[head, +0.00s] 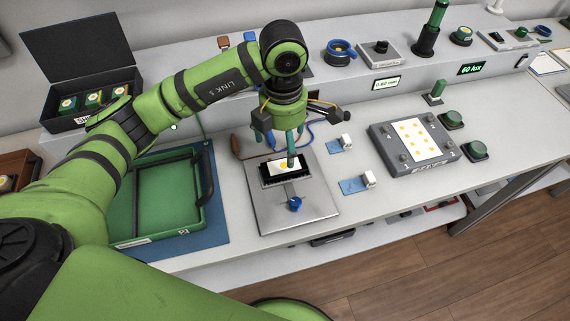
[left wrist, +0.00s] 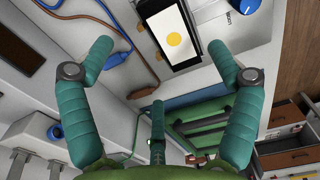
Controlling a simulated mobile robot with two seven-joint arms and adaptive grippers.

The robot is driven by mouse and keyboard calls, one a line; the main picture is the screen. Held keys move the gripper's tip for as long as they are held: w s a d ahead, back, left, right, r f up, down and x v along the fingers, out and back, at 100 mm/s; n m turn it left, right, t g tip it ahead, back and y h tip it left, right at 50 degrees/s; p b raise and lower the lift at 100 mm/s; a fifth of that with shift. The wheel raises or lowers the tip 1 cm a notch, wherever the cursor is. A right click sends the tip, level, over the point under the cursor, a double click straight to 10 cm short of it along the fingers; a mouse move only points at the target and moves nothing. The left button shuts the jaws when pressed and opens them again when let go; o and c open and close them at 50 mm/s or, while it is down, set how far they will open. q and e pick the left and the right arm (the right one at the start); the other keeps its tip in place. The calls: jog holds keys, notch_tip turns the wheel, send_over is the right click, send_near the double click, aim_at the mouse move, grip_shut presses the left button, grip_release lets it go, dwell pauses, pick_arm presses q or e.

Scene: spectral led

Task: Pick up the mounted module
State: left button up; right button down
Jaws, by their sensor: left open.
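The mounted module is a white plate with a yellow round spot (head: 286,165), set on a black finned block on a grey metal base plate (head: 262,212) with a blue knob (head: 295,204). My left gripper (head: 280,143) is above the module, fingers pointing down, one finger overlapping the module in the head view. The left wrist view shows the module (left wrist: 174,38) at the top, beyond the spread teal fingers (left wrist: 160,62). The fingers are open with nothing between them. Whether any finger touches the module cannot be told. My right gripper is not in view.
A green tray (head: 112,236) on a blue mat stands left of the base plate. Two small white clips on blue pads (head: 355,186) lie to its right, then a grey fixture (head: 384,131) with yellow dots. Cables run behind. The bench's front edge is close.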

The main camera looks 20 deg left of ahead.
aim_at(283, 162)
pick_arm(q)
jog(key=f+p, duration=0.1)
jog(key=f, duration=0.1)
jog(key=s+f+p, duration=0.1)
jog(key=f, duration=0.1)
jog(key=shift+f, duration=0.25)
jog(key=shift+w+f, duration=0.1)
jog(key=shift+f, duration=0.35)
jog(key=c, duration=1.4)
